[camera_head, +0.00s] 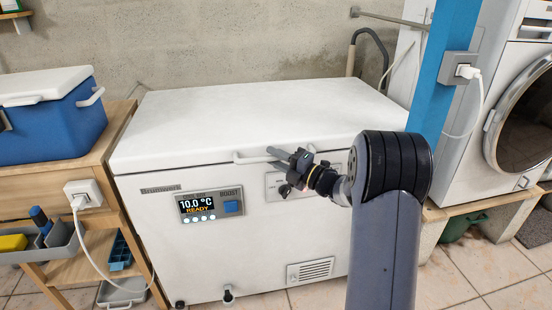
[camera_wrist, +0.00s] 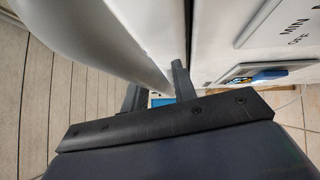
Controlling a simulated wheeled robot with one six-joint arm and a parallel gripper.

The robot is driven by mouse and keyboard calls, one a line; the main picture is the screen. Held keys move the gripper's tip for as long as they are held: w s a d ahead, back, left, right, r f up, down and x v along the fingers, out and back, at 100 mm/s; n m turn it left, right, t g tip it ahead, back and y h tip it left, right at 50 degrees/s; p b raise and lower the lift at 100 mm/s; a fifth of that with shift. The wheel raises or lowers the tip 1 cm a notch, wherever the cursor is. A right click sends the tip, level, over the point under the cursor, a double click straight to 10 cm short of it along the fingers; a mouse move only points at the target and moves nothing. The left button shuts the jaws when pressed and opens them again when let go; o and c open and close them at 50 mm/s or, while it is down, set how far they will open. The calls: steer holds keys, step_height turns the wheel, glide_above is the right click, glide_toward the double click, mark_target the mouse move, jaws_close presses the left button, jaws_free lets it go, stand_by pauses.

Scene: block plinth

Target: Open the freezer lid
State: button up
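The white chest freezer (camera_head: 240,225) stands against the wall, and its lid (camera_head: 250,110) is down. A white bar handle (camera_head: 245,158) runs along the lid's front edge; in the wrist view the handle (camera_wrist: 110,45) is large and close. My gripper (camera_head: 281,158) is at the handle, right of the display panel (camera_head: 209,206). In the wrist view, my gripper's two dark fingers (camera_wrist: 158,90) are close together, one on each side of the handle. They look shut on it, though the contact is partly hidden.
A blue cooler box (camera_head: 45,130) sits on a wooden bench at the left. A blue post (camera_head: 445,70) with a socket and a white washing machine (camera_head: 500,110) stand at the right. The lid's top is bare. Tiled floor (camera_head: 470,270) shows in front.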

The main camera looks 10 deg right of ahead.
jaws_close()
stand_by(0.3)
